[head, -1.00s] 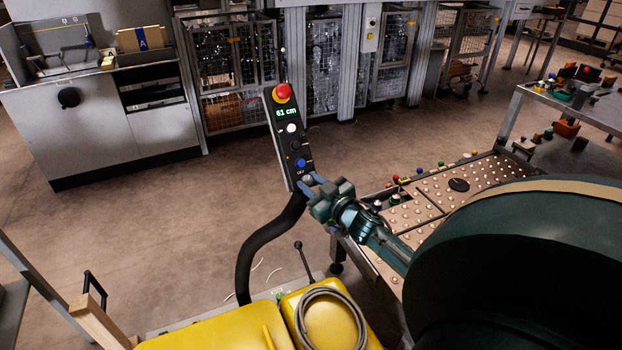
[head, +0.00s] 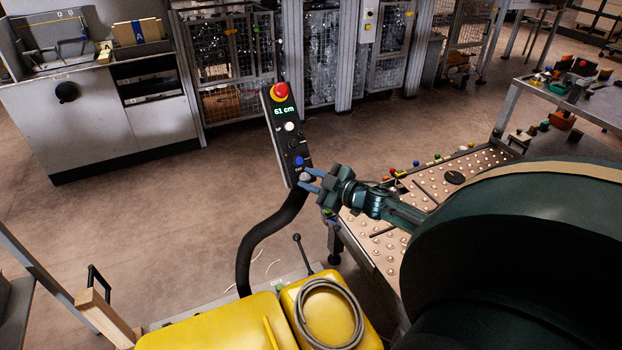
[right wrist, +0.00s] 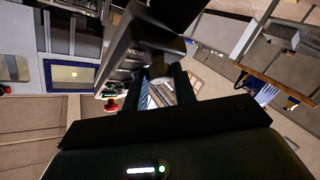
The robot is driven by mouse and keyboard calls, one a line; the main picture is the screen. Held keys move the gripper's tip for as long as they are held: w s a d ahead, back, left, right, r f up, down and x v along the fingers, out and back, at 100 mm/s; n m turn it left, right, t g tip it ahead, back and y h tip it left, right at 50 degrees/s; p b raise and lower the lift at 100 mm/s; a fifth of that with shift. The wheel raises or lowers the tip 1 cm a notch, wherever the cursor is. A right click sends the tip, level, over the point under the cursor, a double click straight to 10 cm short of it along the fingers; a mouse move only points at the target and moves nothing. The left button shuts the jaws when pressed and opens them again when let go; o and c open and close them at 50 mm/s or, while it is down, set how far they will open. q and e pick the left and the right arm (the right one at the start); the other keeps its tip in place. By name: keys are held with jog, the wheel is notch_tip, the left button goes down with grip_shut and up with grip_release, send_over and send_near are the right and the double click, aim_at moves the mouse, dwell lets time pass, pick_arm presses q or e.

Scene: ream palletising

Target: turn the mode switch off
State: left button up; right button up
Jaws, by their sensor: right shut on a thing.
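The control pendant (head: 284,133) is a dark upright box on a black bent hose, with a red emergency knob (head: 281,91) on top, a display reading "61 cm" and several buttons. The mode switch (head: 305,177) is a small grey knob at its lower end. My right gripper (head: 307,181) has its blue fingers shut on the mode switch, coming from the right. In the right wrist view the two dark fingers (right wrist: 157,91) reach up to the pendant (right wrist: 138,45). They partly hide the switch, and its pointing direction cannot be read. My left gripper is not in view.
A yellow machine cover (head: 220,325) with a coiled grey cable (head: 330,313) lies below the pendant. A ball-topped table (head: 395,235) is at the right, behind my arm. Mesh cages and a grey cabinet (head: 85,120) stand at the back.

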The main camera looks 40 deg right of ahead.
jog(key=o, duration=1)
pick_arm(q)
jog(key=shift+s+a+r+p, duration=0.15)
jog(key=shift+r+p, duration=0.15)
jog(key=shift+p, duration=0.45)
pick_arm(e)
jog(key=v, duration=1.3)
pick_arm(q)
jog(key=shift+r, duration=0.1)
